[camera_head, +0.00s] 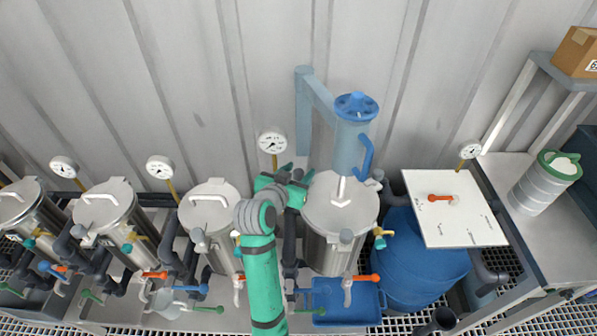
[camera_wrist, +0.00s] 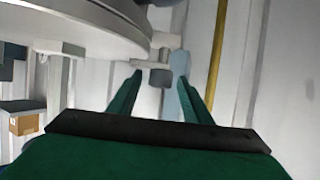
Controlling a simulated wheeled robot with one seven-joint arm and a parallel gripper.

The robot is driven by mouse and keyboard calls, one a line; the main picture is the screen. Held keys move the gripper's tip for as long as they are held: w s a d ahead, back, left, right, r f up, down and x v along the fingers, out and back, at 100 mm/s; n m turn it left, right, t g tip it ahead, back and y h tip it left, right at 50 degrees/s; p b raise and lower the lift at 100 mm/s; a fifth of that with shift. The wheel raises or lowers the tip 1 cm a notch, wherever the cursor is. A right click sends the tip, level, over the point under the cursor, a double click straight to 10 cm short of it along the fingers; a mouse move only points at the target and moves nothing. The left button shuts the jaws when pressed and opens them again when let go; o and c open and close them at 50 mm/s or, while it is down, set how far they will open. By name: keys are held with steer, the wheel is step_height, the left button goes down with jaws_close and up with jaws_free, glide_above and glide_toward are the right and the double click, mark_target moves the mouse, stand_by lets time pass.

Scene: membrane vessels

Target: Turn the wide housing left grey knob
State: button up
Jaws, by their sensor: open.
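The wide housing (camera_head: 340,225) is the broad steel vessel right of the middle in the head view, with a flat round lid. In the wrist view its rim (camera_wrist: 85,25) fills the upper left. A small grey knob (camera_wrist: 160,78) shows between my fingertips in the wrist view, near the rim; it looks like the left grey knob. In the head view my gripper hides that spot. My green gripper (camera_head: 297,183) is at the lid's back left edge. In the wrist view its fingers (camera_wrist: 165,82) are apart, one on each side of the knob; contact cannot be told.
A narrower vessel (camera_head: 213,208) stands to the left. A gauge (camera_head: 272,142) on a yellow pipe rises close behind my gripper. A blue pitcher-like vessel (camera_head: 352,140) stands above the lid's back. A white board (camera_head: 453,207) lies right, over a blue barrel (camera_head: 405,265).

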steer(key=c, duration=1.1)
steer(key=shift+o, duration=0.2)
steer(key=shift+n+y, duration=0.3)
steer(key=n+t+y, duration=0.1)
steer(key=n+y, duration=0.1)
steer(key=shift+d+y, duration=0.1)
steer(key=shift+y, duration=0.3)
steer(key=shift+n+y, duration=1.5)
steer(key=o, duration=1.1)
steer(key=shift+w, duration=0.15)
steer(key=shift+c, duration=0.2)
